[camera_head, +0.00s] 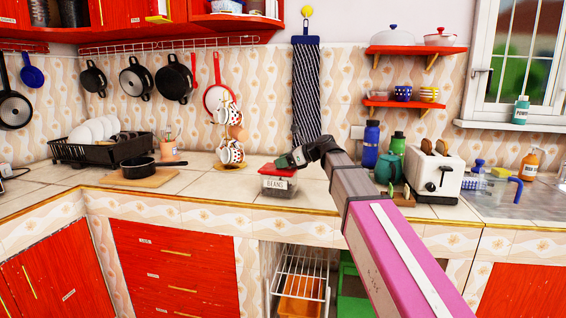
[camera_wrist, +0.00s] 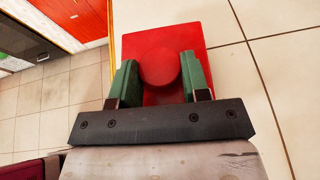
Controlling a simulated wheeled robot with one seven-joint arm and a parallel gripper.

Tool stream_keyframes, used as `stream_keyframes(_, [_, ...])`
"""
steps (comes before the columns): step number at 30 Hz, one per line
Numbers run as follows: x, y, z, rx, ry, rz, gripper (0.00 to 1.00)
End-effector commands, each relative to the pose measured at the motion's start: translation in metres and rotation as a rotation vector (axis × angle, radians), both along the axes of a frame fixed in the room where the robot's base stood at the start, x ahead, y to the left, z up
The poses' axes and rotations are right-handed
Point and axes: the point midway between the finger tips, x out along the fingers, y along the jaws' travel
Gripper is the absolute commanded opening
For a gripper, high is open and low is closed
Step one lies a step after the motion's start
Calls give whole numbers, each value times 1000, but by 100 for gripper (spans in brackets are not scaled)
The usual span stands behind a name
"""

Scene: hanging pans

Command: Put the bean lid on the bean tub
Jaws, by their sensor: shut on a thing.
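The bean tub (camera_head: 277,187) is a clear box with a label reading BEANS, standing on the tiled counter near its front edge. The red bean lid (camera_head: 272,170) lies at the top of the tub; I cannot tell whether it is fully seated. In the wrist view the square red lid (camera_wrist: 138,48) with its round knob fills the space between my fingers. My gripper (camera_head: 283,162) reaches in from the right, and its green fingers (camera_wrist: 158,82) are shut on the lid's knob. The tub is hidden beneath the lid in the wrist view.
A mug tree (camera_head: 232,150) with dotted mugs stands behind and left of the tub. A black pan (camera_head: 150,166) on a wooden board is farther left. A teapot (camera_head: 388,168), bottles and a white toaster (camera_head: 435,178) stand to the right. The counter beside the tub is clear.

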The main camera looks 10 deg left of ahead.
Motion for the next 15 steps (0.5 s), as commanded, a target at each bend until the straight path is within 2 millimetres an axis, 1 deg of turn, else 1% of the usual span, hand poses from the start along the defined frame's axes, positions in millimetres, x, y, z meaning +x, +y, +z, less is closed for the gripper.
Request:
stream_keyframes(2, [0,0,0,0,0,0,19])
stream_keyframes(3, [0,0,0,0,0,0,52])
stream_keyframes(5, [0,0,0,0,0,0,72])
stream_keyframes(15, [0,-2,1,0,0,0,72])
